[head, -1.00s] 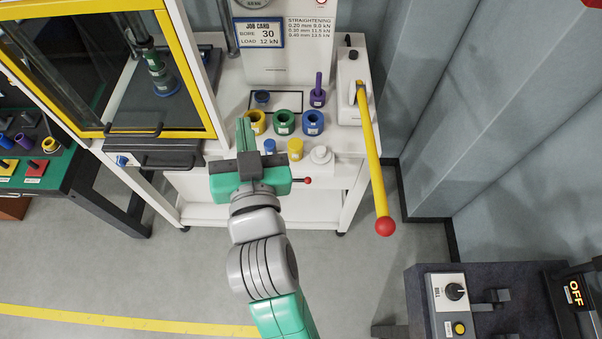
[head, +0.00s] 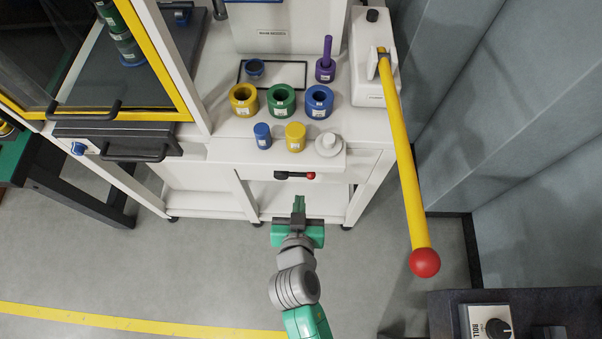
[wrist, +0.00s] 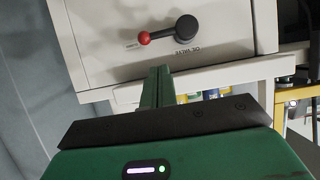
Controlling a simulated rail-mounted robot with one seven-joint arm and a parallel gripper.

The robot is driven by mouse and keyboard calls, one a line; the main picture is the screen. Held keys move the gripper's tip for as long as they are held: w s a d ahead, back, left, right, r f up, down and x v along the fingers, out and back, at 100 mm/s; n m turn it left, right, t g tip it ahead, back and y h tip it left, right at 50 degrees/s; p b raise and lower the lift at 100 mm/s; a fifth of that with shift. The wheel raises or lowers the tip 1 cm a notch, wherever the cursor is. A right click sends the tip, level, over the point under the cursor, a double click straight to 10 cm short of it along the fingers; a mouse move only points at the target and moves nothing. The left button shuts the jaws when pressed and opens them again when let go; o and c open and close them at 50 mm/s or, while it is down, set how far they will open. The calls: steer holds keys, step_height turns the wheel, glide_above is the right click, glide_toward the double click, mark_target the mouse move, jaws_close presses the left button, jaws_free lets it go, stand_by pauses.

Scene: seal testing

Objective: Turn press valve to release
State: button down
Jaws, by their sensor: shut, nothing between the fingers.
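The press valve (head: 295,175) is a short black lever with a red knob on the front face of the white bench, below the small cylinders. In the head view its knob points right, its dark hub at left. In the wrist view the valve lever (wrist: 165,33) lies nearly level, red knob at left and black hub at right, with a small label by each end. My gripper (head: 299,200) is shut and empty, in front of the bench front and below the valve in the head view. In the wrist view the fingers (wrist: 158,75) point toward the valve panel, apart from the lever.
A long yellow pump handle (head: 408,170) with a red ball (head: 425,262) juts out to the right. Yellow, green and blue rings (head: 282,101) and small cylinders (head: 295,137) stand on the bench top. A yellow-framed guard (head: 165,60) is at left. The floor before the bench is clear.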

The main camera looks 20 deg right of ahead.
mark_target(301, 176)
steer(key=b+x, duration=0.2)
steer(key=x, duration=0.8)
steer(key=shift+w, duration=0.1)
